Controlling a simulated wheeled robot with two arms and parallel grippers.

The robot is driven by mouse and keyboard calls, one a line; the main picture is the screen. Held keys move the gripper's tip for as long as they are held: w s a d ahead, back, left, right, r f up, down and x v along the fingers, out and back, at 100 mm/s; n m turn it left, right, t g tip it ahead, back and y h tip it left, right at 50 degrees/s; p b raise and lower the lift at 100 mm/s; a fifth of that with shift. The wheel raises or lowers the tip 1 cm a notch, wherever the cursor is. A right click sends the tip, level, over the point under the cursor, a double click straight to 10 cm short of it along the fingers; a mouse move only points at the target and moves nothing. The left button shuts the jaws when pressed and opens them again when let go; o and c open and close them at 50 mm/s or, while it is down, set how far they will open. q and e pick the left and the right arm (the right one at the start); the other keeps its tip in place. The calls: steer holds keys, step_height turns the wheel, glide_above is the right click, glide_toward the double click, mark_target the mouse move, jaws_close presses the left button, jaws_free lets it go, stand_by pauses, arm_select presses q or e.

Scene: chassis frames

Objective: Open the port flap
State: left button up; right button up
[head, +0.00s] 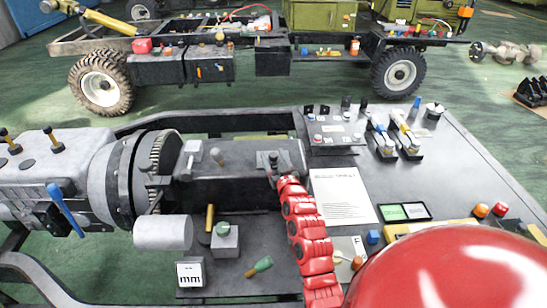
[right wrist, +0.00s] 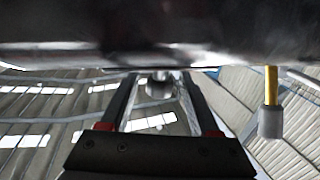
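I cannot pick out the port flap for certain. My left gripper is not in view.
A white sheet (head: 342,195) and several small switches and blocks lie on the dark bench right of the housing. A white cylinder (head: 163,232) and a grey block with a green knob (head: 225,239) are in front. A second chassis (head: 185,68) stands behind.

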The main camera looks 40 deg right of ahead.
jaws_close()
stand_by(1.2)
